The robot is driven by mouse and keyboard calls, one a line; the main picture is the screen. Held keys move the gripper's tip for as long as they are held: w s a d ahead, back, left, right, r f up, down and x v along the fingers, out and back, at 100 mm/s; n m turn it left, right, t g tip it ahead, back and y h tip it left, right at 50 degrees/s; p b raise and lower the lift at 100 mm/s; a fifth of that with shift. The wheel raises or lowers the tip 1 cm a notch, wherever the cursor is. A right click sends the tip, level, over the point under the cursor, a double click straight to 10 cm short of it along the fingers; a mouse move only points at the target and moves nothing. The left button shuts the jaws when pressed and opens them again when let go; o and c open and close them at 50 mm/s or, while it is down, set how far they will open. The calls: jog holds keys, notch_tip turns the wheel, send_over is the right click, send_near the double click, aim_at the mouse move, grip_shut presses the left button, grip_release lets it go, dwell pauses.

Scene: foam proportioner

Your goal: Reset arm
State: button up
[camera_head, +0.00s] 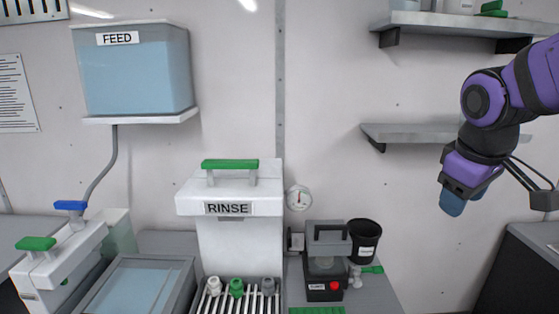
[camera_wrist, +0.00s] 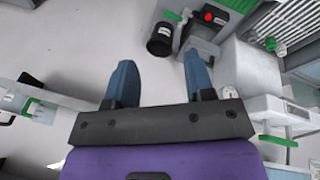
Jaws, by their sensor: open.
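My gripper (camera_head: 453,203) hangs from my purple and black arm at the right in the head view, in front of the wall and above the right end of the bench. In the wrist view my gripper (camera_wrist: 160,82) shows two blue fingers spread apart with nothing between them. It touches nothing that I can see. The fingers largely overlap in the head view.
A FEED tank (camera_head: 135,75) sits on a wall bracket at the left. A white RINSE unit (camera_head: 238,225), a pump-like device (camera_head: 325,262) and a black cup (camera_head: 364,240) stand below. Wall shelves (camera_head: 425,132) lie near my arm. Open space surrounds my gripper.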

jog(key=s+r+m+t+y, duration=0.1)
jog(key=s+m, duration=0.4)
jog(key=s, duration=0.7)
jog(key=shift+r+t+y, duration=0.3)
jog(key=shift+r+t, duration=0.1)
jog(key=shift+r, duration=0.15)
dwell(0.8)
